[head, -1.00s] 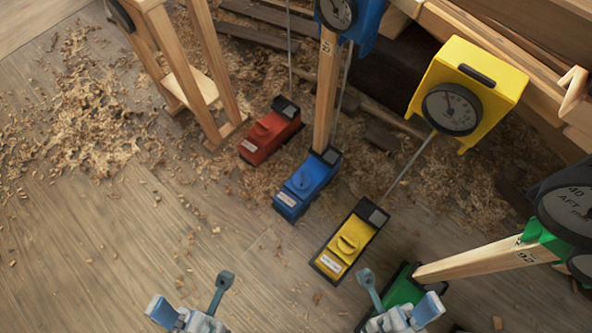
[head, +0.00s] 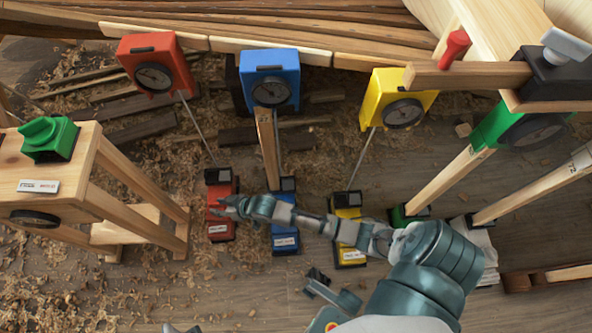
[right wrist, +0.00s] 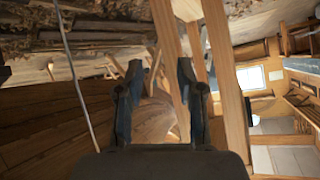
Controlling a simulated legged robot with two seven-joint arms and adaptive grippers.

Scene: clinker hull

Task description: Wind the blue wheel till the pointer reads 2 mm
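The blue box (head: 285,241) stands on the floor among the coloured boxes, below the blue dial gauge (head: 270,80). My right forearm crosses in front of the box, and its wheel cannot be made out. The gauge's dark face shows, but its pointer is too small to read. My right gripper (head: 225,207) reaches left past the blue box, over or beside the red box (head: 221,225); contact cannot be told. In the right wrist view its fingers (right wrist: 158,80) are apart with nothing held. Only a sliver of my left gripper (head: 182,328) appears at the bottom edge.
A red gauge (head: 155,64) and yellow gauge (head: 397,99) flank the blue one. A yellow box (head: 348,255) stands right of the blue box. Wooden posts and thin rods rise between boxes and gauges.

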